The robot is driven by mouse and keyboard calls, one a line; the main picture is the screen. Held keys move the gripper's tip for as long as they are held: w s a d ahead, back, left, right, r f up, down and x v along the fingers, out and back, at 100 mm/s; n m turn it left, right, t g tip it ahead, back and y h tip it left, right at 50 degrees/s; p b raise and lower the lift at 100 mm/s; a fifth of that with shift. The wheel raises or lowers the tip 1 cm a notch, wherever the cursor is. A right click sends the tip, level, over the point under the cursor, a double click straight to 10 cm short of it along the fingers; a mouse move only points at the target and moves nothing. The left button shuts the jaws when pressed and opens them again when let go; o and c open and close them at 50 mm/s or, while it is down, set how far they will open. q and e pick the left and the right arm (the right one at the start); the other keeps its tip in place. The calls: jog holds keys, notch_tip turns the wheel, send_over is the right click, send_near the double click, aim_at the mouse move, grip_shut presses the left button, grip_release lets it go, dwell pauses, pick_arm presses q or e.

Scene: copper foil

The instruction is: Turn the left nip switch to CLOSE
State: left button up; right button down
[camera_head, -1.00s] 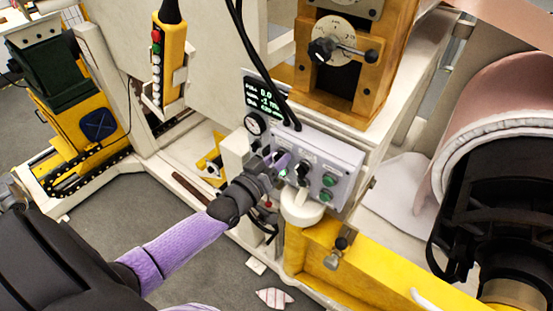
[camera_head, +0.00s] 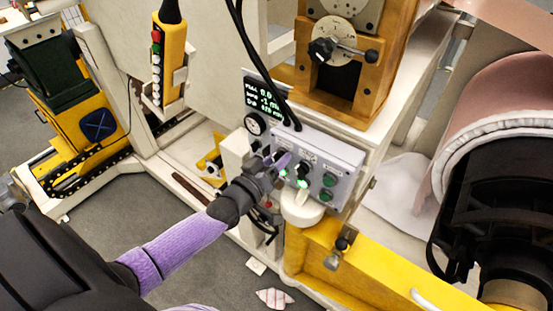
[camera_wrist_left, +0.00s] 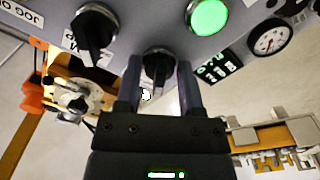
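A grey control box (camera_head: 340,170) with knobs and round buttons is fixed to the machine in the head view. My left gripper (camera_head: 284,158) is at the box's left part. In the left wrist view a black switch knob (camera_wrist_left: 158,66) on the grey panel stands between the two fingers of the gripper (camera_wrist_left: 159,85). A gap shows on each side of the knob, so the fingers look open around it. The knob's label is hidden, so I cannot tell its name or setting. A second black knob (camera_wrist_left: 93,32) is beside it. My right gripper is not in view.
A lit green button (camera_wrist_left: 208,15) and a dial gauge (camera_wrist_left: 271,38) are near the fingers. A dark display (camera_head: 262,98) stands behind the box. A yellow pendant (camera_head: 168,60) hangs at the left, and a yellow beam (camera_head: 330,262) lies below the box.

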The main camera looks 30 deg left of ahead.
pick_arm(q)
jog(key=s, duration=1)
jog(key=shift+a, duration=0.4)
jog(key=s+f+m+g+y+b, duration=0.1)
jog(key=s+f+g+b, duration=0.4)
jog(key=f, duration=0.8)
jog(key=s+d+f+m+g+b, duration=0.15)
jog(key=f+b, duration=0.45)
jog(key=f, duration=0.8)
jog(key=s+f+m+g+y+b, duration=0.1)
jog(key=s+f+g+b, duration=0.4)
jog(key=f, duration=0.8)
jog(key=s+d+f+m+g+b, duration=0.2)
jog(key=s+f+b, duration=0.3)
jog(key=s+f, duration=0.3)
jog(key=s+d+f+m+g+b, duration=0.2)
jog(key=s+d+f+g+b, duration=0.2)
jog(key=s+f, duration=0.5)
notch_tip(320, 180, down, 3)
jog(key=shift+s+r+b, duration=0.1)
jog(key=shift+s+b, duration=0.1)
jog(key=shift+b, duration=0.75)
